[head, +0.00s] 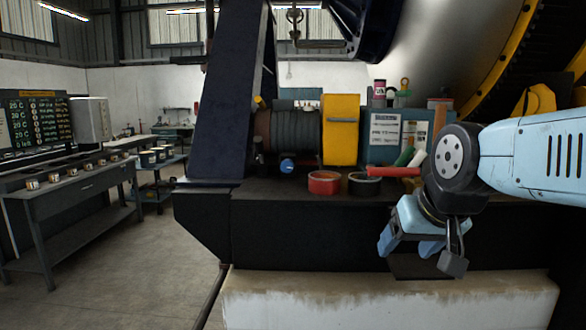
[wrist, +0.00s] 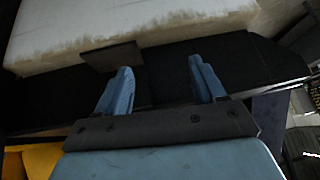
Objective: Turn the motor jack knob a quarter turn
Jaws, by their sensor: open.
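A small blue round knob (head: 287,165) sits low at the front of the ribbed dark motor (head: 290,130), above the black bench top; it looks like the motor jack knob. Its exact turn angle is too small to read. My gripper (head: 408,248) is open and empty, pointing down in front of the black base, to the right of the knob and lower than it. In the wrist view my gripper (wrist: 160,78) shows two blue fingers apart with nothing between them. The knob does not show in the wrist view.
A red tub (head: 323,183) and a black tub (head: 364,184) stand right of the knob on the bench edge. A yellow guard (head: 341,130) and a blue-grey box (head: 396,137) stand behind. A dark blue column (head: 235,95) rises at the left. A pale plinth (head: 390,298) lies below.

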